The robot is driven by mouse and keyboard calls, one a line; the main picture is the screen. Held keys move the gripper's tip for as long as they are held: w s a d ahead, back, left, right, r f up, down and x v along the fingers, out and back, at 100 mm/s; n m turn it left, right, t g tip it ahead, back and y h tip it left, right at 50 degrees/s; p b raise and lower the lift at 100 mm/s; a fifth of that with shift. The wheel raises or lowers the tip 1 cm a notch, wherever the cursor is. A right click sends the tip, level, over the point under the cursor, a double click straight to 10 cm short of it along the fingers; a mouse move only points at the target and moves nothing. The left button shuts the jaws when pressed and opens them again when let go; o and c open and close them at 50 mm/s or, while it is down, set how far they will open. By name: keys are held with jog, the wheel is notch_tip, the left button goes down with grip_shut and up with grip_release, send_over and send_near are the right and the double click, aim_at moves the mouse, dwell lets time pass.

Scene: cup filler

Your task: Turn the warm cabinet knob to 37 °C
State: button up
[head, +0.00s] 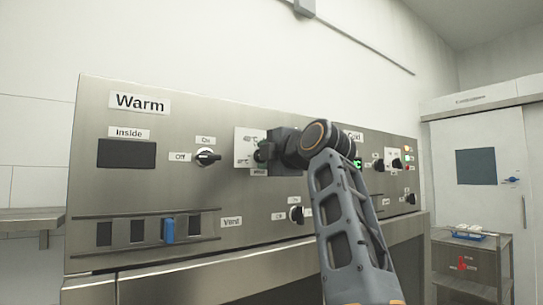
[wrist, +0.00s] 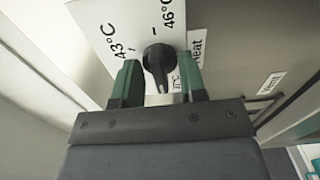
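The warm cabinet's temperature knob (wrist: 157,60) is black, on a white dial plate (wrist: 92,18) marked 43°C and 46°C, with another mark partly hidden low on the plate. The knob's narrow grip runs downward in the wrist view; which mark it points to I cannot tell. My gripper (wrist: 160,80) has its green fingers apart, one on each side of the knob's lower part, with gaps visible. In the head view my gripper (head: 264,152) is at the dial plate (head: 245,135), where 40°C shows; the knob is hidden there.
Left of the dial are an On/Off switch (head: 207,157) and a dark Inside display (head: 126,153). Below are a blue Vent slider (head: 168,230) and another black knob (head: 296,215). My arm covers part of the Cold side. A cart (head: 470,262) stands at right.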

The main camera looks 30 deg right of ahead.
jog(key=s+d+b, duration=0.1)
jog(key=s+b, duration=0.2)
jog(key=s, duration=1)
jog(key=shift+s+d, duration=0.25)
jog(key=shift+s, duration=0.1)
